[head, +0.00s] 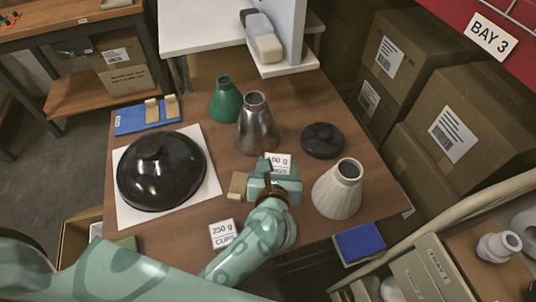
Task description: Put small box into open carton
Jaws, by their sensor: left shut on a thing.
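My left gripper (262,183) is over the brown table, seen from above and behind. It is shut on a small tan box (238,186), whose end shows at the gripper's left side. The rest of the box and the fingertips are hidden by the teal hand. An open brown carton (66,240) stands at the lower left, beyond the table's edge. It is partly cut off by my left arm, and little of its inside shows. The gripper is well to the right of the carton. My right gripper is out of view.
A black dome shade (161,170) on a white sheet lies between gripper and carton. A metal shade (257,126), green shade (225,100), black disc (322,140) and white ribbed shade (338,190) stand nearby. A 250 g card (223,234) lies by my forearm.

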